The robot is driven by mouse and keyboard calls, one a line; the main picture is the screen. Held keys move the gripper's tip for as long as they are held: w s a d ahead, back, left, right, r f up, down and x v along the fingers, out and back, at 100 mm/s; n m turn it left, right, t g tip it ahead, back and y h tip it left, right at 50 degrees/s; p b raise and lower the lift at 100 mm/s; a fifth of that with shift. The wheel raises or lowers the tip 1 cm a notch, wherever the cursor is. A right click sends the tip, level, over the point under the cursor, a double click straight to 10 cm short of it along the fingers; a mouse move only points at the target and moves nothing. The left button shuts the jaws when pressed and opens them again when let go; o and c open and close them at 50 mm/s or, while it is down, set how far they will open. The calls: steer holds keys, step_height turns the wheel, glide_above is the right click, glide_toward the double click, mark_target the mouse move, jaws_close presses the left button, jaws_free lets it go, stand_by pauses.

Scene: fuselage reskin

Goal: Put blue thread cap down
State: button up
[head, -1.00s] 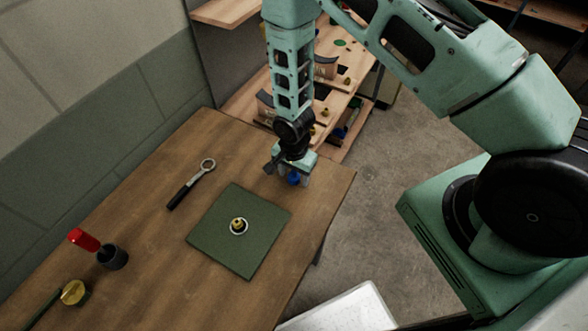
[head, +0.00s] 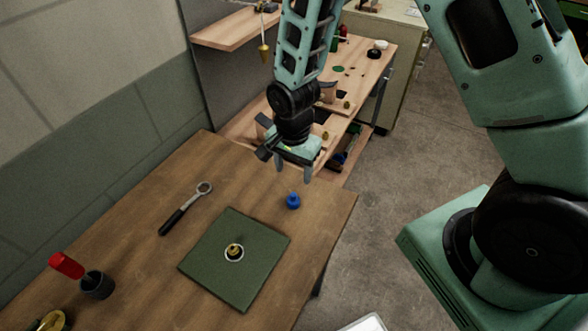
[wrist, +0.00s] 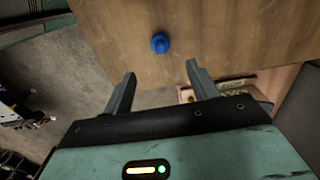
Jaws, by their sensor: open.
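The blue thread cap (head: 293,201) stands on the wooden table, near its far right corner. It also shows in the wrist view (wrist: 160,43), on the bare wood beyond the fingertips. My gripper (head: 294,172) is open and empty above and behind the cap, apart from it. In the wrist view, the two fingers of my gripper (wrist: 161,78) are spread with nothing between them.
A green mat (head: 222,279) with a brass fitting in a pale ring (head: 234,253) lies left of the cap. A ring-headed wrench (head: 185,209), a dark cup (head: 97,285) and a red-handled tool (head: 66,265) are farther left. Wooden shelving (head: 362,75) stands behind the table.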

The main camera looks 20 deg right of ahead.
steer(key=s+a+r+n+y, duration=0.1)
steer(key=s+a+r+n, duration=0.3)
steer(key=r, duration=0.3)
steer(key=s+a+r+n, duration=0.2)
steer(key=s+r+n, duration=0.3)
steer(key=r, duration=0.1)
steer(key=s+r+n, duration=0.7)
steer(key=s+n, duration=0.2)
steer(key=s, duration=0.2)
steer(key=shift+a+n, duration=0.2)
steer(key=shift+n, duration=0.1)
step_height(320, 180, down, 8)
steer(key=b, duration=0.7)
steer(key=shift+r+b, duration=0.2)
steer(key=shift+b, duration=0.1)
